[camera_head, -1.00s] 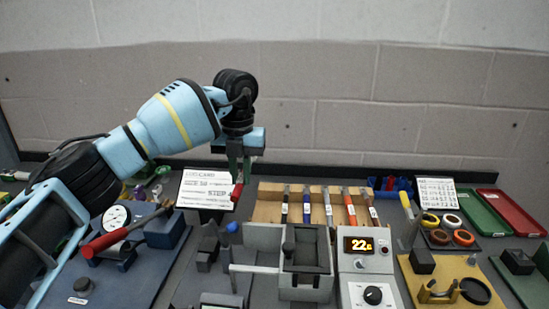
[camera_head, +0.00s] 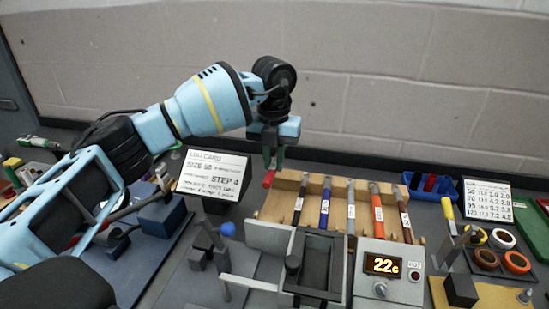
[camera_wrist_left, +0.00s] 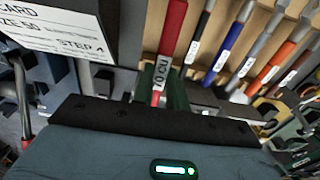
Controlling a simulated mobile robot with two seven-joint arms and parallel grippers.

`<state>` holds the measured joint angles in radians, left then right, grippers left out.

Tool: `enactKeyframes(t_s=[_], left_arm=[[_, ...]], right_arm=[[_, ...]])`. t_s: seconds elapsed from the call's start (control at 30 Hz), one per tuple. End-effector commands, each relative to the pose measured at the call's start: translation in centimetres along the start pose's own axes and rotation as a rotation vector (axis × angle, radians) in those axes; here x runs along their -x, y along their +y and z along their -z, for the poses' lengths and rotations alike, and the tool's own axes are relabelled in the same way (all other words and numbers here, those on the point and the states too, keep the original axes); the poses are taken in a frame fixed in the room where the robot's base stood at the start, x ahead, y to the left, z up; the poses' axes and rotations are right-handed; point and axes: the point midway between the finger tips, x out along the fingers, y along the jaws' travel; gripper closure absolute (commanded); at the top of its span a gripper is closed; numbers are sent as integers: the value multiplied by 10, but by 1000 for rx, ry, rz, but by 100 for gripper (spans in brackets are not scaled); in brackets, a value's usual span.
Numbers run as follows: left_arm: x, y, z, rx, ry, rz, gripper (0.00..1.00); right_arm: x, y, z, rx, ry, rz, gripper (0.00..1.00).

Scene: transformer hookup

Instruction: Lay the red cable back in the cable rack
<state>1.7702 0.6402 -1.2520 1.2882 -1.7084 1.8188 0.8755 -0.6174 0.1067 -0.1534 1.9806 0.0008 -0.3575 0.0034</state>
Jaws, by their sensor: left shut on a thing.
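The red cable (camera_head: 268,179) is held in my left gripper (camera_head: 273,160), at the far left end of the wooden cable rack (camera_head: 268,207). In the left wrist view the red cable (camera_wrist_left: 173,32) runs away from the fingers, with a white printed label near them. It lies roughly in line with the rack's other cables, left of the black one (camera_wrist_left: 200,32). The rack also holds a blue cable (camera_head: 325,201), a grey one (camera_head: 351,208), an orange one (camera_head: 377,212) and a brown one (camera_head: 403,214). I cannot tell whether the red cable touches the rack.
A log card (camera_head: 213,175) stands just left of the rack. A grey fixture (camera_head: 315,265) and a meter reading 22 (camera_head: 382,265) stand in front of it. A blue bin (camera_head: 432,187) is at the back right, beside a yellow-handled tool (camera_head: 447,208). The wall is behind.

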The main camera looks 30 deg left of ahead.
Motion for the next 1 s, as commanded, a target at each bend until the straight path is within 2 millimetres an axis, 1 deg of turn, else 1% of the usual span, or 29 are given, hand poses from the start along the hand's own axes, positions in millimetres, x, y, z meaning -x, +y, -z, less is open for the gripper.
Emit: enactKeyframes(t_s=[0.17,0.4,1.0], left_arm=[[5,0,3,0,-5,2,100],[-20,0,3,0,0,0,100],[-71,0,3,1,1,0,100]], right_arm=[[2,2,15,9,26,-2,100],[1,5,11,17,21,-2,100],[-1,3,3,10,6,-2,100]])
